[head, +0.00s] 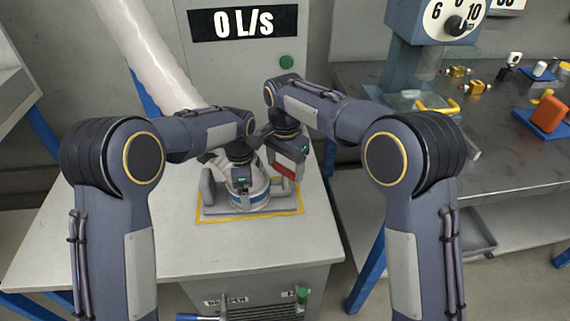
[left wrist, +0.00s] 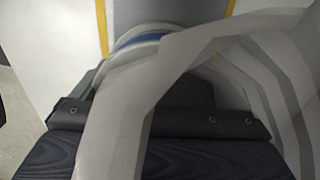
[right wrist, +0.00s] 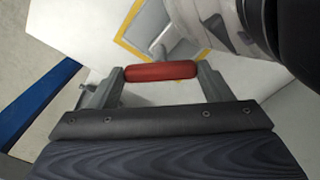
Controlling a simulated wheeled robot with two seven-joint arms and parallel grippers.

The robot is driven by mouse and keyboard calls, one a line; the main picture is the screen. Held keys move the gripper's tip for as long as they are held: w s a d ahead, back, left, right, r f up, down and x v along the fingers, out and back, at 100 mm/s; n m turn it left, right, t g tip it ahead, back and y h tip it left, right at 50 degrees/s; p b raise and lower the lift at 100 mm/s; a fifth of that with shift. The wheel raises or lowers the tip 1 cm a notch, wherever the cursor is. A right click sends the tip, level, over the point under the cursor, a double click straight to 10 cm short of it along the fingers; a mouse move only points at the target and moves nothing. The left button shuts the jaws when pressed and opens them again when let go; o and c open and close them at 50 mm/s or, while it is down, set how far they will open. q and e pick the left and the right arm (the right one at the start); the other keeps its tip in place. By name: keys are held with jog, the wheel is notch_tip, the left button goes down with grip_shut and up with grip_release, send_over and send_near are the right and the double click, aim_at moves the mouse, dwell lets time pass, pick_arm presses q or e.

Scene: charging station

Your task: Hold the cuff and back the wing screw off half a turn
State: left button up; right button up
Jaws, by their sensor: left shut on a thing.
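The pale cuff with a blue band (head: 258,197) sits on a grey base plate (head: 215,211) inside a yellow outline on the bench. Its pale rim and blue band also show in the left wrist view (left wrist: 140,40). My left gripper (head: 240,180) is shut at the cuff; pale curved parts hide its fingertips in the left wrist view. A red bar, perhaps the wing screw (right wrist: 160,72), lies across between the spread fingers of my right gripper (right wrist: 160,85). A red part also shows in the head view (head: 283,169).
A white hose (head: 150,50) comes down behind my left arm. A panel behind reads "0 L/s" (head: 243,23) above a green button (head: 286,61). A metal table (head: 500,185) at the right holds small parts and a blue press.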

jog(key=shift+c, duration=0.9)
jog(key=shift+n, duration=0.4)
jog(key=n, duration=0.3)
jog(key=shift+n, duration=0.3)
jog(key=n, duration=1)
jog(key=shift+n, duration=2.2)
